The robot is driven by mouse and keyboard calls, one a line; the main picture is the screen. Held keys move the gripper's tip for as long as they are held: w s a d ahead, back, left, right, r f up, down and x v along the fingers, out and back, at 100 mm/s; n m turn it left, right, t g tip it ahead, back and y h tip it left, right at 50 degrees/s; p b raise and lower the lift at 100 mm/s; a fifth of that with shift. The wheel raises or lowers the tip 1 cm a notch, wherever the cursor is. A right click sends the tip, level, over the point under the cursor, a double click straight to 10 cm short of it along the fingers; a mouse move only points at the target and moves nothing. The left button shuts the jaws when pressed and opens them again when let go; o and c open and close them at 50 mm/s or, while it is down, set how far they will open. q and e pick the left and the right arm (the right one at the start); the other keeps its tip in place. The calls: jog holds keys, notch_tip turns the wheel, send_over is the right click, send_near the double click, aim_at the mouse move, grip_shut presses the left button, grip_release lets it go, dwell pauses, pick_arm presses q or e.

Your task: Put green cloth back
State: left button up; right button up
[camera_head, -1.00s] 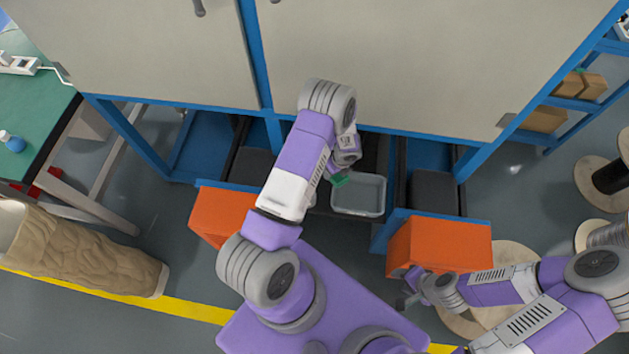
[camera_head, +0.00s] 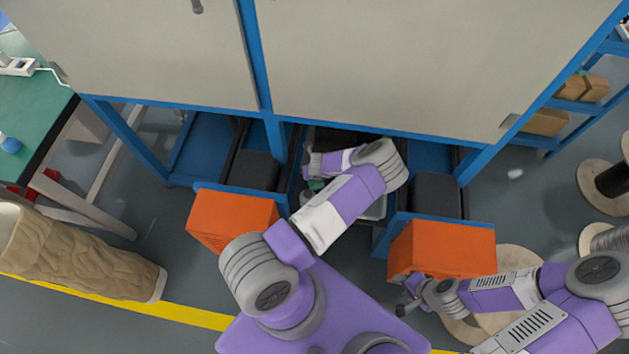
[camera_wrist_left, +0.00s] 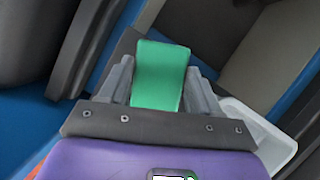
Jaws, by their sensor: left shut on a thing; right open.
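The green cloth (camera_wrist_left: 160,75) is a flat green piece held between the two grey fingers of my left gripper (camera_wrist_left: 160,85) in the left wrist view. In the head view only a small green part of the cloth (camera_head: 317,184) shows, below my left wrist inside the middle bay of the machine. A light clear bin (camera_head: 375,209) is mostly hidden under my left arm; its white rim (camera_wrist_left: 262,130) shows at the right in the left wrist view, beside the cloth. My right gripper (camera_head: 410,302) is open and empty, below the right orange box.
Blue frame posts and the large beige cabinet (camera_head: 380,70) hem in the bay. Orange boxes (camera_head: 232,219) and (camera_head: 440,248) stand on both sides. A green-topped table (camera_head: 35,115) is at the left, and spools (camera_head: 605,180) are at the right.

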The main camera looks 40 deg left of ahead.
pick_arm(q)
notch_tip(320, 180, down, 4)
jog(key=shift+f+b, duration=0.25)
jog(key=shift+b, duration=0.55)
jog(key=shift+r, duration=0.1)
jog(key=shift+c, duration=0.4)
jog(key=o, duration=1)
jog(key=p+v, duration=0.4)
jog(key=v, duration=0.6)
jog(key=shift+d+r, duration=0.1)
jog(key=shift+r, duration=0.3)
jog(key=shift+s+d+r, duration=0.2)
jog(key=shift+s+r, duration=0.05)
jog(key=shift+r, duration=0.3)
